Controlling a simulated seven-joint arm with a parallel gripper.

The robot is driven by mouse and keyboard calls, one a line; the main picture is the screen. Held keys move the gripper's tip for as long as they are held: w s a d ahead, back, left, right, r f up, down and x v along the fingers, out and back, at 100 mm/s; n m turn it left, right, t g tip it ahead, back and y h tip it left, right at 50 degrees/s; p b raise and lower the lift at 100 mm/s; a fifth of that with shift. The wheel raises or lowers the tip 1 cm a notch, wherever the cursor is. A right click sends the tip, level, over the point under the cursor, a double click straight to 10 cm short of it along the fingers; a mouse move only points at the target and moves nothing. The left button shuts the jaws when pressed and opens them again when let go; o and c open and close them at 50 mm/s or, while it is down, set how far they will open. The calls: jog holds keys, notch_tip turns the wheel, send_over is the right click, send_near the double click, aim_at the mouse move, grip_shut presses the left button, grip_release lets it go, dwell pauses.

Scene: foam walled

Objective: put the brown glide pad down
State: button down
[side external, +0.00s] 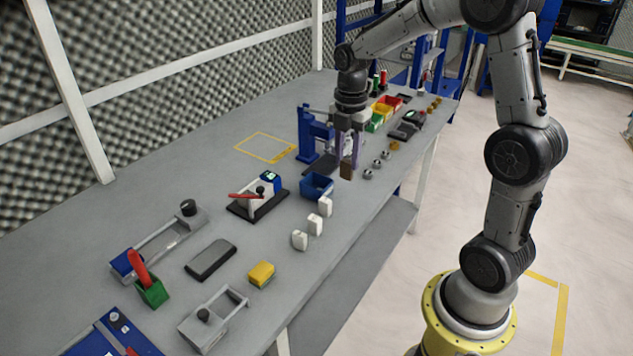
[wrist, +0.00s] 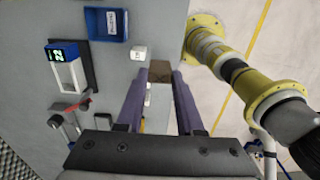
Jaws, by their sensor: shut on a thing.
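The brown glide pad (side external: 347,170) is held between the fingertips of my gripper (side external: 346,158), above the front part of the grey bench in the side external view. In the wrist view the brown pad (wrist: 160,70) sits between the ends of the two purple fingers of my gripper (wrist: 160,78). My gripper is shut on it. The pad appears clear of the bench top, with the blue bin to its left in the side external view. The fingers cover part of its sides.
A blue bin (side external: 316,185) and several white blocks (side external: 315,224) stand near the bench's front edge. A blue press (side external: 312,135) stands behind my gripper. Small metal rings (side external: 377,164) lie to the right. A yellow-outlined rectangle (side external: 265,146) on the bench (side external: 215,160) is empty.

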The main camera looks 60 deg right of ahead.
jog(key=w+d+f, duration=0.1)
jog(key=w+f, duration=0.2)
jog(key=w+d+f, duration=0.1)
jog(key=w+f, duration=0.2)
jog(key=w, duration=0.1)
jog(key=w+d+f, duration=0.2)
jog(key=w, duration=0.2)
jog(key=shift+f, duration=2)
jog(key=c, duration=0.8)
grip_release()
jog(key=shift+f, duration=0.15)
